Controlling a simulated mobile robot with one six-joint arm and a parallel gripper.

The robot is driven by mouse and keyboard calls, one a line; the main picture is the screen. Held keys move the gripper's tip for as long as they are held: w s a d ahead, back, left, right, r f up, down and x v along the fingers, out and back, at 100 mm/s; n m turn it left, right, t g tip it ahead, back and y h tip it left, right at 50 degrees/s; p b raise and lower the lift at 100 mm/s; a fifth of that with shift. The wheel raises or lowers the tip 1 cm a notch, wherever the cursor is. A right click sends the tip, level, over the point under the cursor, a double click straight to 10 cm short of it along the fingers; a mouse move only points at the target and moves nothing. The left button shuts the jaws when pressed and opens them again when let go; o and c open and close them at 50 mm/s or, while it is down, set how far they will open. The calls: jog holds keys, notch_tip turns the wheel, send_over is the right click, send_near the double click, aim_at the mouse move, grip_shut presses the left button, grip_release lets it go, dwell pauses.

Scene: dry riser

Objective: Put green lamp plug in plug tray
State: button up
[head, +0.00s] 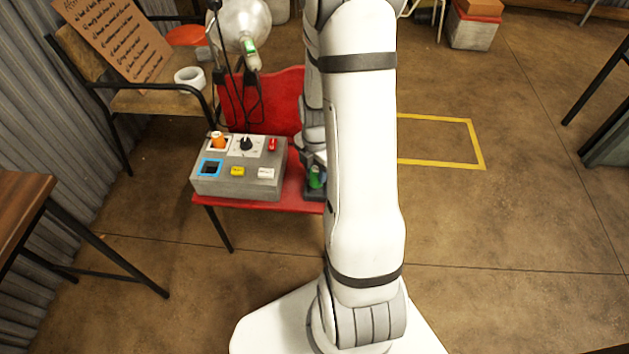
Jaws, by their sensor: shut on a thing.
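The green lamp plug (315,178) is at the right end of the red bench, just left of my arm. It is over or in the dark plug tray (312,195), most of which is hidden behind my arm. I cannot tell whether the plug touches the tray floor. My gripper (317,166) is mostly hidden by my arm; it points down at the plug and is shut on it.
A grey control box (238,182) stands left of the tray, with an orange plug (217,139), a black knob (246,143) and an empty blue-framed socket (210,167). A lamp (243,22) with hanging black cables stands behind. Open floor lies right.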

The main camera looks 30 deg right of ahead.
aim_at(316, 178)
jog(key=shift+f+b, duration=0.65)
jog(key=shift+f, duration=1.15)
jog(key=shift+f, duration=0.1)
jog(key=o, duration=1)
